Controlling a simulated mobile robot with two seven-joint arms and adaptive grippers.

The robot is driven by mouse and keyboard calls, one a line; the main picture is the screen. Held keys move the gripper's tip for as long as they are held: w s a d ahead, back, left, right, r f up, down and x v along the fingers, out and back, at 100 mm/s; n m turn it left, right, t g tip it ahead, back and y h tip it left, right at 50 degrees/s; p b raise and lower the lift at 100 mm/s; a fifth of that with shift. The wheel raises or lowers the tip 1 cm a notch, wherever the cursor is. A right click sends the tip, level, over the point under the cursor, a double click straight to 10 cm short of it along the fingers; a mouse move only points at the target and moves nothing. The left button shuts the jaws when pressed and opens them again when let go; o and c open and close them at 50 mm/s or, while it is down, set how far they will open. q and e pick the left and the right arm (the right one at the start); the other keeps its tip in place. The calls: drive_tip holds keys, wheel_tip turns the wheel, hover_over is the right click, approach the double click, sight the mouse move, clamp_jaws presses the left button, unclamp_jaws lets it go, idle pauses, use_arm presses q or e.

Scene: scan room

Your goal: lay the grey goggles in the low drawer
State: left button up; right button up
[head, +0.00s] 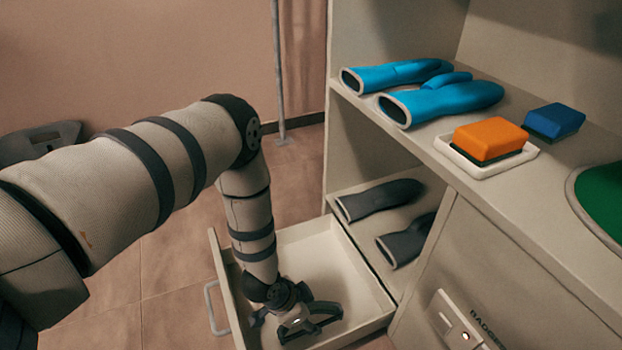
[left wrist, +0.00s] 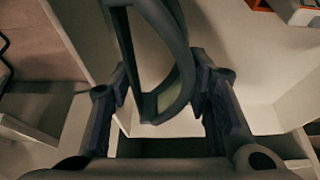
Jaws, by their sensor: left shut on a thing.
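The low drawer (head: 322,252) is pulled out, with a pale floor and a handle at its left side. My left gripper (head: 291,321) is down inside the drawer's near part. It is shut on the grey goggles (head: 322,321), which show as a dark curved frame beside the fingers. In the left wrist view the goggles (left wrist: 178,38) stand between the two fingers (left wrist: 165,100), with part of a lens showing. The pale drawer surface is behind them. I cannot tell whether the goggles touch the drawer floor. My right gripper is not in view.
Blue gloves (head: 440,102), an orange sponge (head: 489,139) on a white dish (head: 460,160) and a blue sponge (head: 554,121) lie on the upper shelf. Grey gloves (head: 380,200) lie on the lower shelf beside the drawer. The drawer's far part is empty.

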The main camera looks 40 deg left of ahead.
use_arm(q)
drive_tip(key=f, duration=0.1)
drive_tip(key=f+b, duration=0.2)
drive_tip(key=f, duration=0.1)
drive_tip(key=shift+w+a, duration=0.25)
drive_tip(key=shift+r, duration=0.1)
drive_tip(key=shift+c, duration=0.6)
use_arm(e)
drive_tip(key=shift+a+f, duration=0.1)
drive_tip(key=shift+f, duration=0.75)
use_arm(q)
drive_tip(key=o, duration=1.4)
drive_tip(key=shift+r, duration=0.3)
drive_tip(key=p+v, duration=0.6)
drive_tip(key=v, duration=0.5)
drive_tip(key=shift+s+r, duration=0.15)
drive_tip(key=shift+r, duration=0.15)
drive_tip(key=shift+f, duration=0.1)
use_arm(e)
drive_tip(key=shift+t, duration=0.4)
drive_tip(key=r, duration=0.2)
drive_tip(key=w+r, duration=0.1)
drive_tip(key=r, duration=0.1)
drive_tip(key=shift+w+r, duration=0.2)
